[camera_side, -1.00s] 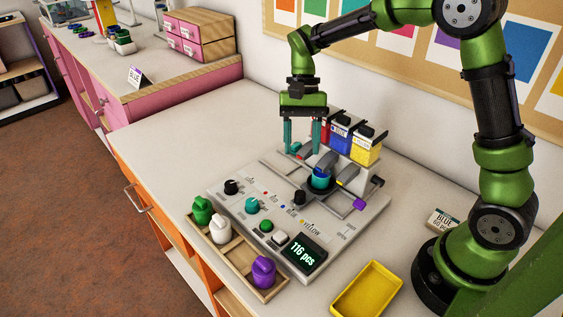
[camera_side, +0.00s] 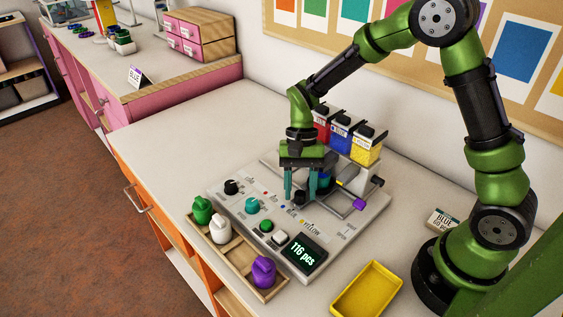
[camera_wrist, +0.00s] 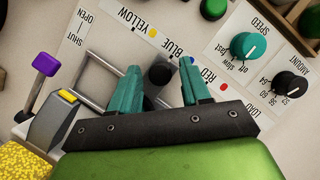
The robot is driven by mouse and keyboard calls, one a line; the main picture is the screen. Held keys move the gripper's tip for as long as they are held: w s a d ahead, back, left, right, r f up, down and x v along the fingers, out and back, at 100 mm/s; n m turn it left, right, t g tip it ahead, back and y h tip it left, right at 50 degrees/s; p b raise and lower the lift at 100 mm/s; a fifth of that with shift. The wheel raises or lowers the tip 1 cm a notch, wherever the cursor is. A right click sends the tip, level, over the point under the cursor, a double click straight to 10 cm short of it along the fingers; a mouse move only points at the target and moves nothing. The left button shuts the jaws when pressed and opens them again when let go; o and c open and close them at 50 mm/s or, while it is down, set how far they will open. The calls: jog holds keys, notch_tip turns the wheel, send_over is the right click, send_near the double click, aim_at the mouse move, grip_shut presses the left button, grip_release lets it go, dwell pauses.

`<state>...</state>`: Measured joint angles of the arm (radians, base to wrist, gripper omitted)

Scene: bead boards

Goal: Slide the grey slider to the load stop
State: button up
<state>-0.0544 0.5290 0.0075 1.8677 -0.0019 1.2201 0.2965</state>
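The slider's dark grey knob (camera_side: 300,197) stands upright on the panel beside the row of stop marks. In the wrist view the knob (camera_wrist: 160,74) is nearest the blue and yellow marks. My gripper (camera_side: 301,197) is low over the panel, with its teal fingers on either side of the knob. In the wrist view my gripper (camera_wrist: 160,82) is open, with gaps between both fingers and the knob. The load label (camera_wrist: 238,118) lies past the red mark, at the right end of the row. The round cup on the slider is mostly hidden behind my gripper.
Red, blue and yellow bead hoppers (camera_side: 341,132) stand behind the panel. A purple-tipped lever (camera_side: 360,204) is to the right. A teal speed knob (camera_side: 252,206), a black amount knob (camera_side: 231,187) and a display reading 116 pcs (camera_side: 304,253) are on the panel. A yellow tray (camera_side: 367,292) lies in front.

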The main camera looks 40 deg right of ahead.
grip_shut()
jog(key=w, duration=1.5)
jog(key=shift+w+r, duration=0.1)
jog(key=shift+o, duration=0.9)
grip_release()
jog(key=v, duration=1.2)
